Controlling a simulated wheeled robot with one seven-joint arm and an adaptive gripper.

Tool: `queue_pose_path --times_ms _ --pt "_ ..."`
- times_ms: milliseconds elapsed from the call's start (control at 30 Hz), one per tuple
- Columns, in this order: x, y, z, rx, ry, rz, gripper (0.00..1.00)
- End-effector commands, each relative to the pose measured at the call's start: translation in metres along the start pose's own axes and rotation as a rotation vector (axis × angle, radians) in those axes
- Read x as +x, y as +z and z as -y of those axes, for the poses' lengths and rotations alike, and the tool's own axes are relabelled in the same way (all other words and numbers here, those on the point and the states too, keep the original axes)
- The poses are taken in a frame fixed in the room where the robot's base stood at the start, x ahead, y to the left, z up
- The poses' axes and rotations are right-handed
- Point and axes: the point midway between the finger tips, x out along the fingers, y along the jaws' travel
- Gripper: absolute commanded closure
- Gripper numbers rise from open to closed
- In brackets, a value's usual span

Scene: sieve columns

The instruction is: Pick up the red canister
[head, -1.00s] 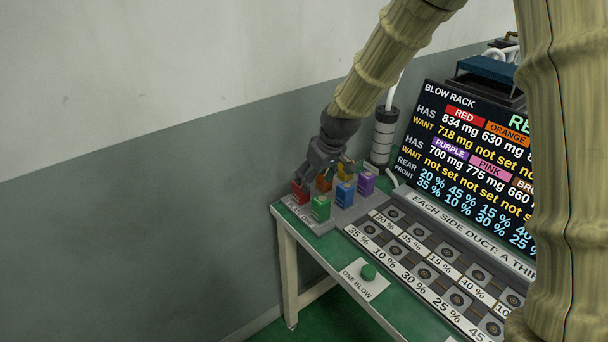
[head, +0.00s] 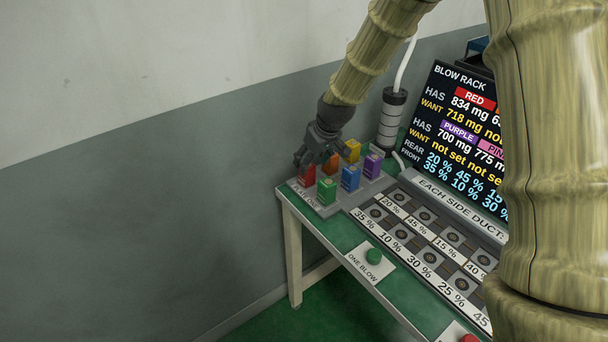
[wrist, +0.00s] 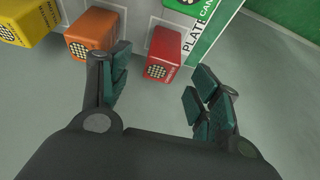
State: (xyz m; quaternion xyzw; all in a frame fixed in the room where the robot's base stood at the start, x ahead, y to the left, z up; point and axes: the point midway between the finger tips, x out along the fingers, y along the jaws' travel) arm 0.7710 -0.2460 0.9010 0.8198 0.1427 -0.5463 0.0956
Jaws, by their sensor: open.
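The red canister (head: 308,177) stands at the left end of the grey canister plate, on the table's far left corner. It also shows in the wrist view (wrist: 164,56), with a perforated face, ahead of the gap between my fingers. My gripper (head: 304,161) is open and right above the red canister in the head view, partly hiding its top. In the wrist view my gripper (wrist: 158,92) has its two fingers spread to the left and right of the red canister, with nothing held. I cannot tell whether a finger touches it.
An orange canister (head: 332,163) stands close beside the red one; green (head: 327,191), blue (head: 350,178), yellow (head: 353,151) and purple (head: 372,166) ones stand nearby. A green button (head: 373,256) sits at the table's front.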

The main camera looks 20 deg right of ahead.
Motion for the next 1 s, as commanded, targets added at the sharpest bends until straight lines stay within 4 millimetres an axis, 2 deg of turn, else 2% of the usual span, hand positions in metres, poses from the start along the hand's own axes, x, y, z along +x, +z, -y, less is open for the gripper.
queue_pose_path --times_ms 400,767,1000 --pt "0.042 -0.004 0.005 -0.003 -0.002 0.001 0.38" --pt "0.048 -0.003 0.006 -0.003 -0.002 0.001 0.38" --pt "0.047 -0.003 0.005 -0.003 -0.002 0.000 0.79"
